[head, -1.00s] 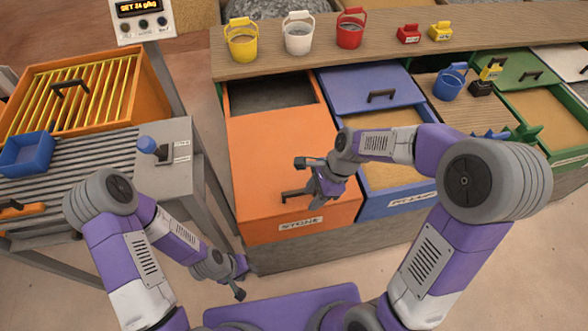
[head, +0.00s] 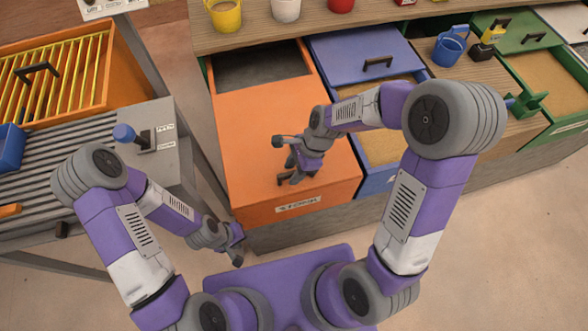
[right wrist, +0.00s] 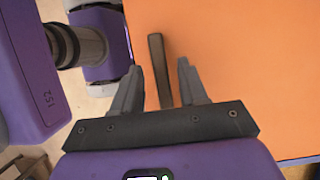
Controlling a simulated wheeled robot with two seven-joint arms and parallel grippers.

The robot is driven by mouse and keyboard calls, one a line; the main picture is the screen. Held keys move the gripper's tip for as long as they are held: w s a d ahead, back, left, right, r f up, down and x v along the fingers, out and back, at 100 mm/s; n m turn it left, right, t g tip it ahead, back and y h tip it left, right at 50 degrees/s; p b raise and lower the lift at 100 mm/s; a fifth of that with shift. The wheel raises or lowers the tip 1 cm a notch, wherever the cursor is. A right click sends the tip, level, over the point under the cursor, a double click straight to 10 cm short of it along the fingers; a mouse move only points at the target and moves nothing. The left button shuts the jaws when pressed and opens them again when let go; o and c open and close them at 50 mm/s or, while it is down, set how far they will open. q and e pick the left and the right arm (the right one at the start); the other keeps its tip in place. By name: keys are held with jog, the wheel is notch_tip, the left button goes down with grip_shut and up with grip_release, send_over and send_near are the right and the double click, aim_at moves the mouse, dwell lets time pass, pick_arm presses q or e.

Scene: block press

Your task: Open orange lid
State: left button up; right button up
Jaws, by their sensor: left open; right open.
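The orange lid (head: 262,125) covers most of the orange bin, with a dark gap at its far end; it also fills the right of the right wrist view (right wrist: 240,70). Its dark handle (right wrist: 159,70) is near the front edge, mostly hidden by my gripper in the head view. My right gripper (head: 293,174) is open over the handle. In the right wrist view the handle lies between its two open fingers (right wrist: 160,88), with space on both sides. My left gripper (head: 238,249) is open and empty, low in front of the bin's left corner.
A blue-lidded bin (head: 352,58) stands right of the orange one, then a green bin (head: 545,85). Small buckets (head: 285,9) stand on the shelf behind. On the left are a lever with a blue knob (head: 124,133) and a ribbed table (head: 60,145).

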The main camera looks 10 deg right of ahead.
grip_shut()
jog(key=shift+w, duration=0.1)
dwell(0.3)
